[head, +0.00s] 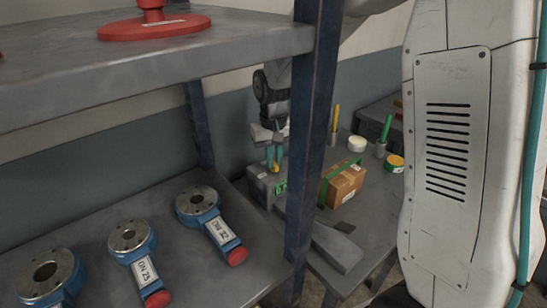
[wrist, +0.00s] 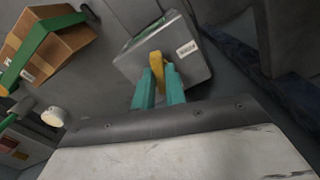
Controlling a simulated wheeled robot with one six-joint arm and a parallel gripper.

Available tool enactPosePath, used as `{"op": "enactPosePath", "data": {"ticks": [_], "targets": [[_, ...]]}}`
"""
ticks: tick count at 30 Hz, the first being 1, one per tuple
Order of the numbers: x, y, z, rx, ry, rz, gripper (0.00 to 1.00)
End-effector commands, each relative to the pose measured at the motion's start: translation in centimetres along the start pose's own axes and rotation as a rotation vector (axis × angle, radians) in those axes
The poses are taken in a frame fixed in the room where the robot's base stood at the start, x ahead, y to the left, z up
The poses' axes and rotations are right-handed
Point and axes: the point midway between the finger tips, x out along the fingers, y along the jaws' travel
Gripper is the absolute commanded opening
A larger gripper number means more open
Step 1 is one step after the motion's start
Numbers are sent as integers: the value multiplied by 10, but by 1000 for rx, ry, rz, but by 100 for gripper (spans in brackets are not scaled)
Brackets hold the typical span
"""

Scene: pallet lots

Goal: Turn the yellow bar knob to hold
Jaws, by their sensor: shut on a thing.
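The yellow bar knob (wrist: 156,64) sits on a grey box (wrist: 190,65) with a white label in the wrist view. My gripper (wrist: 159,74) has teal fingers, one on each side of the knob, shut on it. In the head view my gripper (head: 275,164) is partly behind the dark blue shelf post, over the grey box (head: 262,183) on the table. The knob's marks and the label's wording are too small to read, so its setting cannot be told.
A cardboard box with green tape (head: 343,184) stands right of the grey box. A dark blue post (head: 313,120) rises in front. Blue flanged valves (head: 132,240) lie on the lower left shelf, and a red disc (head: 154,26) on the upper shelf. Tape rolls (head: 395,162) stand farther right.

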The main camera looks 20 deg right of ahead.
Motion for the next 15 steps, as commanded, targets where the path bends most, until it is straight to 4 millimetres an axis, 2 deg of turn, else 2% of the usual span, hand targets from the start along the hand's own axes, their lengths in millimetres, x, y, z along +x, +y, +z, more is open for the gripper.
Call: {"op": "enactPosePath", "data": {"ticks": [6,15], "targets": [[-1,0,-1,-168,2,0,0],[-1,0,-1,-317,2,0,0]]}}
